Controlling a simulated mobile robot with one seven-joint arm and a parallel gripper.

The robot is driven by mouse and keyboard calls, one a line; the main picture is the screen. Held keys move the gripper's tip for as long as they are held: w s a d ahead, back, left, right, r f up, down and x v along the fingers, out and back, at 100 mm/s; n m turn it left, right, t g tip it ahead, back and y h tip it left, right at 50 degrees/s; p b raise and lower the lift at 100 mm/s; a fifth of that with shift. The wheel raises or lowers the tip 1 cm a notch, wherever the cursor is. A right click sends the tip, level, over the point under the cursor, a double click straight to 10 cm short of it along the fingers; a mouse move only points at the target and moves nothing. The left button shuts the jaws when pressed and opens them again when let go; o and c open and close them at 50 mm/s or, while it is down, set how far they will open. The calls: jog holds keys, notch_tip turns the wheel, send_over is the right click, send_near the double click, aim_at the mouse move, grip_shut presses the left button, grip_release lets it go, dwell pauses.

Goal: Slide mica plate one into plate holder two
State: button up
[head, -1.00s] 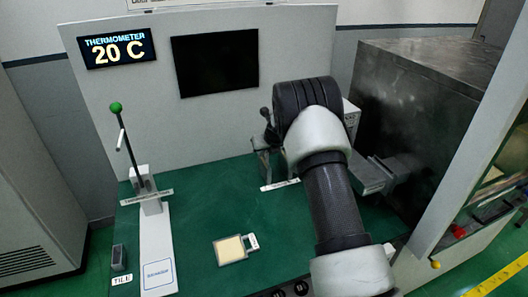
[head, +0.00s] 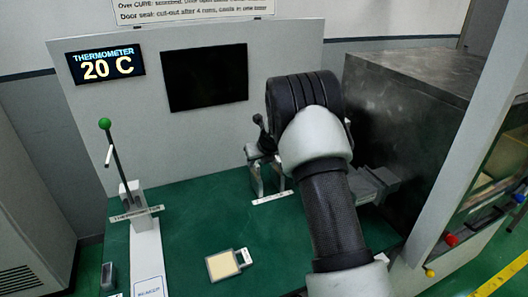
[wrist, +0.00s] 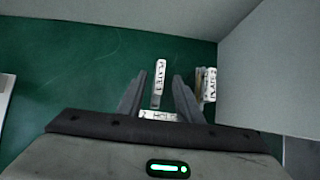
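In the wrist view my gripper (wrist: 160,76) points down at the green table, its two dark fingers apart. Between and just beyond them is a white label that seems to read PLATE 1 (wrist: 160,72). A thin edge-on strip (wrist: 155,99) shows below it, possibly mica plate one; I cannot tell how it is held. A label starting HOLD (wrist: 158,115) lies nearer the palm, partly hidden. To the right is a label that seems to read PLATE 2 (wrist: 210,85), beside a thin pale upright piece (wrist: 199,85). In the head view my arm hides the gripper and this area.
A cream square tile in a grey frame (head: 222,265) lies on the table. A green-knobbed lever (head: 105,124) stands at left. A large grey metal box (head: 410,130) stands right of my arm. In the wrist view a grey wall (wrist: 268,85) rises close on the right.

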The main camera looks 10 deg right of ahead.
jog(key=v, duration=1.3)
